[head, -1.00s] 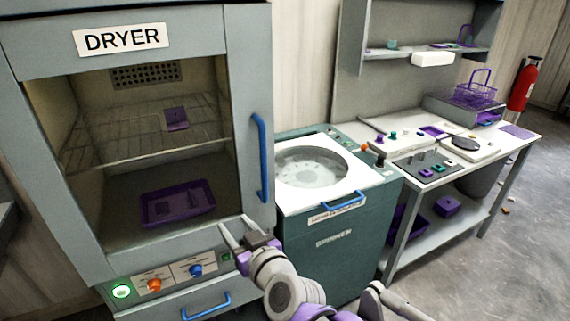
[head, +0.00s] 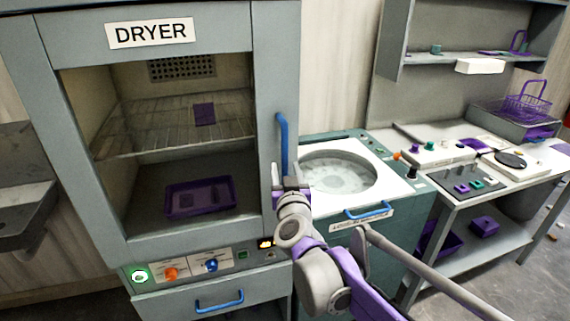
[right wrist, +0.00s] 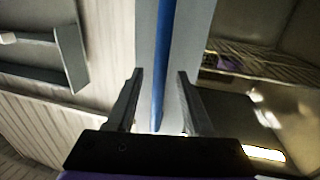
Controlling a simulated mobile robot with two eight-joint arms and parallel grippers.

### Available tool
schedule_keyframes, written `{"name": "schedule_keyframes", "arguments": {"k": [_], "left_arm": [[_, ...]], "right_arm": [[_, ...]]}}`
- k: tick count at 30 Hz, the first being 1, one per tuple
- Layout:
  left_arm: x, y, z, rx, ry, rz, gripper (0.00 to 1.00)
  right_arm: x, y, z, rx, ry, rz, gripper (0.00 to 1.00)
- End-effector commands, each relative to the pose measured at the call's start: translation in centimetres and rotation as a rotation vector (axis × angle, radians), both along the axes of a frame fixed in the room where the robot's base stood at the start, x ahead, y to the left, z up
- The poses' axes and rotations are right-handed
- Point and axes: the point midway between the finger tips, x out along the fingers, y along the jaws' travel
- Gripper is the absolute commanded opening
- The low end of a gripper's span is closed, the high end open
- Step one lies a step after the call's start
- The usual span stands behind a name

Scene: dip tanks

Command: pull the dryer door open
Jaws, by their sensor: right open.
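The dryer door (head: 272,70) is a grey frame around a large window, and it looks shut. Its upright blue handle (head: 281,135) runs along the door's right side. My right gripper (head: 287,172) is open at the handle's lower part. In the right wrist view the blue handle (right wrist: 159,60) runs between the two spread fingers (right wrist: 160,75), with a gap on each side. I cannot tell how deep the handle lies between the fingers. My left gripper is out of view.
Inside the dryer are a wire rack (head: 150,128) with a purple piece (head: 204,114) and a purple tray (head: 174,208). A green spinner (head: 385,250) with a round tub stands close on the right. A workbench (head: 545,185) is beyond it. A grey sink (head: 25,195) is at left.

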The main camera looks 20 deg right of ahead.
Motion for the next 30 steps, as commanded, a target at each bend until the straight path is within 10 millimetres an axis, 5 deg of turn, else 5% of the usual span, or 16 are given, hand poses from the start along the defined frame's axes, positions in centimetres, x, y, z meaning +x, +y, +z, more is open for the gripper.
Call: {"name": "schedule_keyframes", "arguments": {"k": [6, 16, 25, 30], "left_arm": [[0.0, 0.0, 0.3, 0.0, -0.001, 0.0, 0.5], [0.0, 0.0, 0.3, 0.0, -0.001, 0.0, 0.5], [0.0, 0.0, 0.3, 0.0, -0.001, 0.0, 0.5], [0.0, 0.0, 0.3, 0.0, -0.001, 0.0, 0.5]], "right_arm": [[2.3, -0.4, 0.0, 0.0, 0.0, 0.0, 0.52], [2.7, -0.4, 0.0, 0.0, 0.001, 0.001, 0.52], [2.6, -0.4, 0.0, 0.0, 0.0, 0.001, 0.02], [2.6, -0.4, 0.0, 0.0, 0.0, 0.001, 0.0]]}}
